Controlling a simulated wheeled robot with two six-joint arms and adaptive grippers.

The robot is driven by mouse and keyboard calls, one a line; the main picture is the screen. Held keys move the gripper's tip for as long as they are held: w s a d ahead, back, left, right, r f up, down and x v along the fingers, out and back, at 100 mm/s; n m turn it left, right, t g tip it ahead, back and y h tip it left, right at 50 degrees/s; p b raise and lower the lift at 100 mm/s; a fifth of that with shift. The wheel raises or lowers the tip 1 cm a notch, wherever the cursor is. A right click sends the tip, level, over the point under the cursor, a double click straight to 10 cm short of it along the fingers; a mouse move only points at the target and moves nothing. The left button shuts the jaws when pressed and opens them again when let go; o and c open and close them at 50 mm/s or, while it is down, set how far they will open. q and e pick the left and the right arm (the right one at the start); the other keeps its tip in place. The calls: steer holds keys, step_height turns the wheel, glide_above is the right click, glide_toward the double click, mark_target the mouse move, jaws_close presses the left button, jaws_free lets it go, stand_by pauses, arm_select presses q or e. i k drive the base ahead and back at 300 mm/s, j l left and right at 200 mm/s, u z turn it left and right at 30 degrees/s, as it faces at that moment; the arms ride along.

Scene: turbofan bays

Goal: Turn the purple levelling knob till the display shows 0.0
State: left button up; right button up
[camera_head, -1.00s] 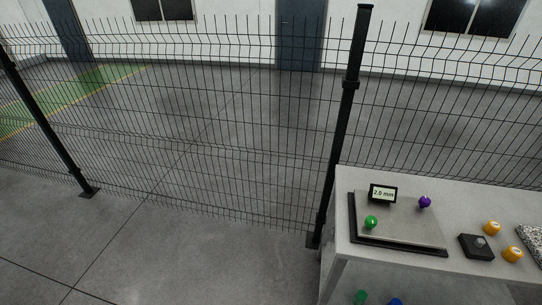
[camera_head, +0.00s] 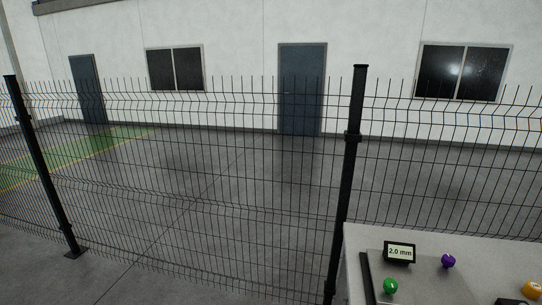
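The purple levelling knob (camera_head: 448,261) stands on the grey levelling plate (camera_head: 428,286) at the lower right. The small black display (camera_head: 400,253) stands upright on the plate, left of the purple knob, and reads 2.0 mm. A green knob (camera_head: 390,286) sits near the plate's left side, in front of the display. The plate's front part is cut off by the bottom of the picture. Neither of my grippers is in view.
The light grey table (camera_head: 362,238) fills the lower right corner. An orange knob-like object (camera_head: 532,290) is at its right. A black wire fence (camera_head: 200,190) with posts runs behind the table. Open concrete floor lies beyond, up to a white wall with doors and windows.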

mark_target(448, 260)
steer(key=z, duration=1.25)
